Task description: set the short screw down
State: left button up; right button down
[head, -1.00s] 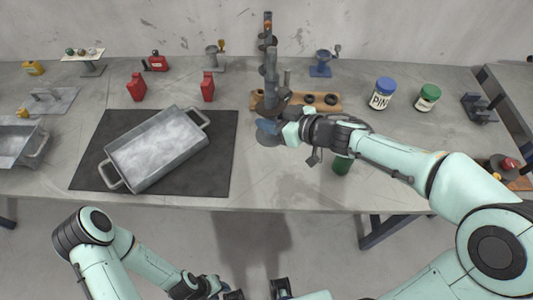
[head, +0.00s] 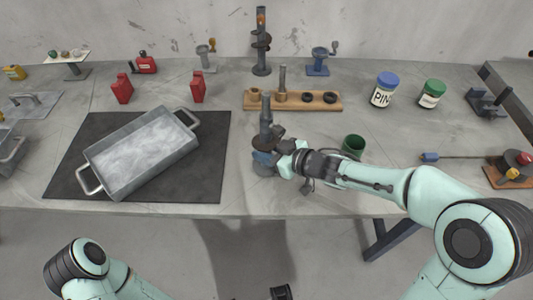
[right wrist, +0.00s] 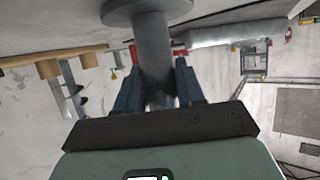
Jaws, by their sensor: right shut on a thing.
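A grey metal tray (head: 92,176) lies on the mat. A wooden holder (head: 334,102) and a tall screw (head: 260,50) stand behind. A green cup (head: 353,146) is close to my right forearm.

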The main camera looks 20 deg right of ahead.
jog(key=shift+r, duration=0.1)
jog(key=c, duration=0.7)
grip_release()
jog(key=shift+f, duration=0.3)
jog(key=shift+r, duration=0.1)
jog(key=shift+s+r, duration=0.1)
jog(key=shift+r, duration=0.1)
jog(key=p+v, duration=0.4)
jog(key=v, duration=0.7)
jog(key=shift+s+d, duration=0.25)
jog(key=shift+s, duration=0.1)
